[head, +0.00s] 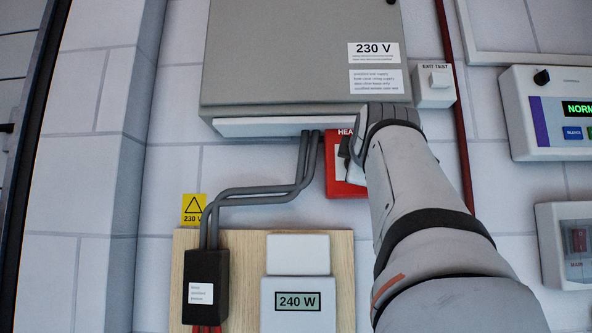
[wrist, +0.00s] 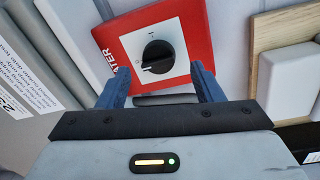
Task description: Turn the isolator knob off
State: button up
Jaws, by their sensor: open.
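The isolator is a red plate (head: 332,185) with a white panel, on the wall below the grey cabinet. In the head view my arm hides most of it, including the knob. In the wrist view the black round knob (wrist: 158,56) sits on the white square panel (wrist: 152,40) of the red plate. My gripper (wrist: 162,82) is open. Its blue fingers stand apart left and right, below the knob in the picture. Nothing is between them, and contact with the panel cannot be told.
The grey cabinet (head: 290,50) is above the isolator, with grey conduits (head: 262,193) running down on its left. A wooden board (head: 247,262) carries a 240 W meter (head: 298,303). An exit test switch (head: 434,85) and an alarm panel (head: 550,110) are at right.

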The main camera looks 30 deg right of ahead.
jog(key=shift+b+v, duration=0.45)
jog(key=shift+v, duration=1.8)
jog(key=w+a+f+m+g+y, duration=0.2)
jog(key=w+a+f+y, duration=0.15)
jog(key=f, duration=0.85)
jog(key=w+a+f+m+g+y, duration=0.15)
jog(key=a+f, duration=0.25)
jog(key=f, duration=0.8)
jog(key=w+a+f+m+g+y, duration=0.2)
jog(key=w+a+f+g+y, duration=0.15)
jog(key=f, duration=0.75)
jog(key=s+a+f+m+g, duration=0.1)
jog(key=s+a+f, duration=0.3)
jog(key=f, duration=0.5)
jog(key=s+a+f+m+g+y, duration=0.1)
jog(key=s+a+f+g, duration=0.2)
jog(key=s+f, duration=0.3)
jog(key=s+a+f+m+g, duration=0.1)
jog(key=s+a+f, duration=0.3)
jog(key=f, duration=1)
jog(key=shift+s+a+g, duration=0.3)
jog(key=shift+s+g, duration=0.3)
jog(key=shift+s, duration=0.15)
jog(key=shift+m+y, duration=0.25)
